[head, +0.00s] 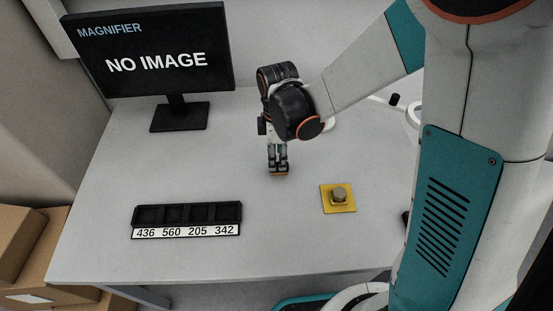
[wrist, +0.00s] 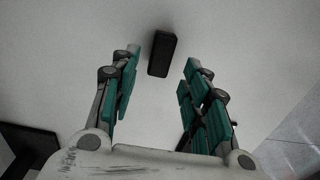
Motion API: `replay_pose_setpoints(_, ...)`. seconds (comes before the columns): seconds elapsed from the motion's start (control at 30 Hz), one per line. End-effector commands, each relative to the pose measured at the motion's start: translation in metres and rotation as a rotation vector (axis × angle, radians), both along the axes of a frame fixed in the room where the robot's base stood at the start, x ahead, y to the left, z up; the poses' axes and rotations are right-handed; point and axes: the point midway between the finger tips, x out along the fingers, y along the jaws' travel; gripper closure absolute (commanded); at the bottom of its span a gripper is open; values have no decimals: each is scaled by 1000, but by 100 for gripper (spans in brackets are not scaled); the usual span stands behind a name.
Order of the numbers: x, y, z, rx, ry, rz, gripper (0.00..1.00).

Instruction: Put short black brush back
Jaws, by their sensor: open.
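A short black block-like object, apparently the brush (wrist: 162,53), lies on the white table in the wrist view. It sits between and slightly beyond the fingertips of my gripper (wrist: 161,72), with a gap on each side. My gripper is open and empty. In the head view my gripper (head: 278,165) points down, low over the middle of the table. A small orange-brown patch shows at its fingertips; the brush itself is mostly hidden there. A black tray (head: 187,231) with several numbered compartments, 436, 560, 205 and 342, lies at the front left; its compartments look empty.
A monitor (head: 150,50) reading "NO IMAGE" stands at the back left. A white ring-shaped item (head: 413,115) is partly hidden behind my arm. The table (head: 240,260) is clear between gripper and tray.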

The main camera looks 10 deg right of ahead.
Motion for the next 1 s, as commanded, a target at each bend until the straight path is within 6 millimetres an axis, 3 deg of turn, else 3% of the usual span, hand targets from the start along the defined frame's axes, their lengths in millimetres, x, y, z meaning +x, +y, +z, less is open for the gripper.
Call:
replay_pose_setpoints(0.03,-1,0,15,0,0,0,58)
replay_pose_setpoints(0.2,0,-1,46,0,0,0,58)
replay_pose_setpoints(0.4,0,-1,65,0,0,0,58)
replay_pose_setpoints(1.0,0,-1,69,0,0,0,58)
